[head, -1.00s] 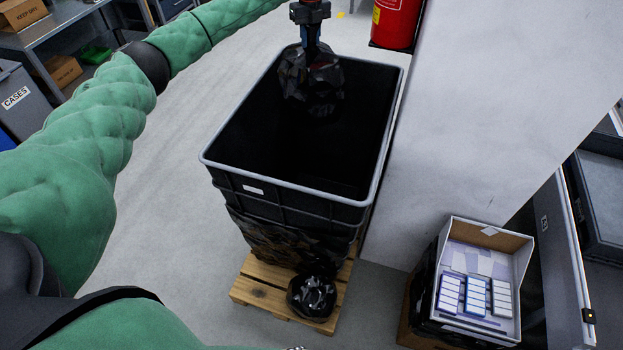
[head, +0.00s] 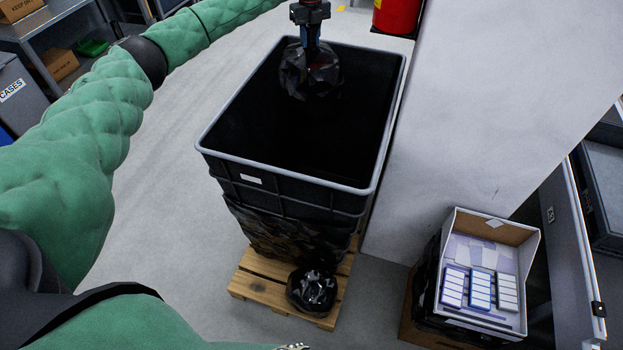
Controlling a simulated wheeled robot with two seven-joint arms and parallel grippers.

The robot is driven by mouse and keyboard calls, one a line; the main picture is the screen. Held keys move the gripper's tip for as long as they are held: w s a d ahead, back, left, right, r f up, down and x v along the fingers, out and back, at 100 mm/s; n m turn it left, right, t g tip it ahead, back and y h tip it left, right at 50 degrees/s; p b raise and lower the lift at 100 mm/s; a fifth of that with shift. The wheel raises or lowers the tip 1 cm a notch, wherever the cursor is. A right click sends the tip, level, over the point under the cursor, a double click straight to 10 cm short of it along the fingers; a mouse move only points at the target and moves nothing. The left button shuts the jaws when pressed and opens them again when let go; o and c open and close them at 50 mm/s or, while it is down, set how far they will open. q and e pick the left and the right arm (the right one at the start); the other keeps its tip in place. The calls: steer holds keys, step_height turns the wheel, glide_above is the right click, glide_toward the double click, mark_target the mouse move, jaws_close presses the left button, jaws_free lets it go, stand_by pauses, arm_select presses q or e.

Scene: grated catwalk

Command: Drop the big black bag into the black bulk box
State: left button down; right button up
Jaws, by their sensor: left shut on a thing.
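The black bulk box (head: 222,165) stands on a wooden pallet in the middle of the head view, with its open top facing up and a grey rim. My left gripper (head: 309,42) is at the far end of the box and is shut on the big black bag (head: 309,74). The bag hangs below the gripper over the box's opening, near the far wall. The dark interior hides how deep the bag hangs. A smaller black bag (head: 312,289) sits on the pallet in front of the box. My right gripper is not in view.
The pallet (head: 262,290) juts out in front of the box. A pale wall or pillar (head: 470,100) stands close on the right. An open carton (head: 516,270) with small boxes is at lower right. A red cylinder (head: 395,15) is behind. Free floor (head: 165,200) lies left.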

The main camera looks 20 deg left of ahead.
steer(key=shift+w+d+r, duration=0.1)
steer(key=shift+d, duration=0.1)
arm_select(q)
steer(key=c, duration=1)
jaws_free()
steer(key=shift+c, duration=0.2)
steer(key=shift+s, duration=0.1)
steer(key=shift+f, duration=0.1)
steer(key=shift+r+b, duration=0.45)
steer(key=shift+r, duration=0.05)
steer(key=shift+r+b, duration=0.35)
steer(key=shift+r, duration=0.15)
step_height(320, 180, up, 5)
steer(key=shift+f+b, duration=0.15)
steer(key=shift+b, duration=0.8)
steer(key=shift+r, duration=0.7)
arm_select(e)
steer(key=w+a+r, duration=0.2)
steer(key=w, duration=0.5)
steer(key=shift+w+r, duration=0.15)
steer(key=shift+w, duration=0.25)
